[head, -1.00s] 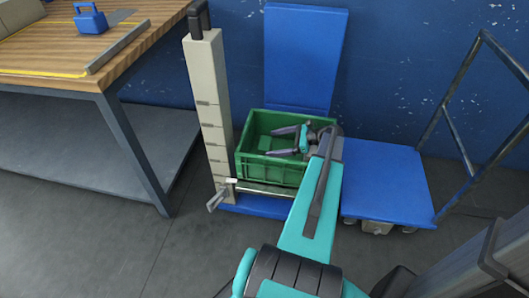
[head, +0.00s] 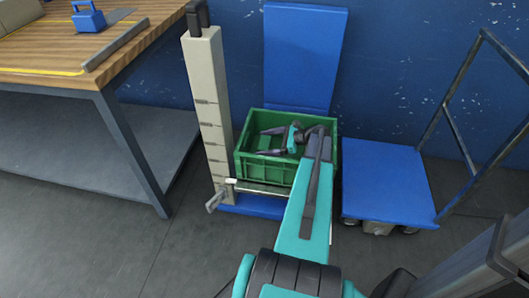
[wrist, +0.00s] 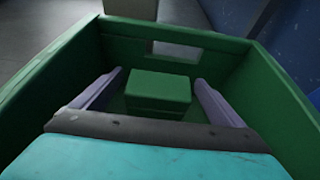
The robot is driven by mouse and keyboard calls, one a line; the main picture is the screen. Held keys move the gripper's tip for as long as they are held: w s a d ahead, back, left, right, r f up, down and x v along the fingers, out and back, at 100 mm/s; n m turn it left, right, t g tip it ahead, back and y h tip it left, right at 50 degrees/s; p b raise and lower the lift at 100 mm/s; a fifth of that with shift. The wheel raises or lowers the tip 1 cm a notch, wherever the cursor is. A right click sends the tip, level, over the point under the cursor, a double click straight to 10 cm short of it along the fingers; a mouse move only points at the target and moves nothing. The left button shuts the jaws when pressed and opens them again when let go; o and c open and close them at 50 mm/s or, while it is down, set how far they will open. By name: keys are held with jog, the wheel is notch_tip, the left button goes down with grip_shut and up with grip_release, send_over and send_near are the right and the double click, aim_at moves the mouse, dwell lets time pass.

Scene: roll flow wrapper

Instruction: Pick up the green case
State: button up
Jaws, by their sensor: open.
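The green case (wrist: 158,90) is a small box on the floor of the green crate in the wrist view. It lies between the two fingers of my gripper (wrist: 158,80), with a gap showing on each side. In the head view my gripper (head: 262,142) is inside the crate's opening, with its fingers spread and pointing left. It is open and holds nothing. In the head view the case is hard to tell from the green crate around it.
The green crate (head: 268,171) has tall walls close around my gripper. It stands by a pale post (head: 208,100) on a blue base. A blue cart (head: 385,183) stands to the right, a wooden-topped table (head: 70,60) to the left.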

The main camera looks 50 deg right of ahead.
dwell(0.5)
jog(key=c, duration=1.3)
jog(key=shift+o, duration=0.2)
jog(key=shift+r, duration=0.1)
jog(key=shift+r+p, duration=1.25)
jog(key=shift+r, duration=3.7)
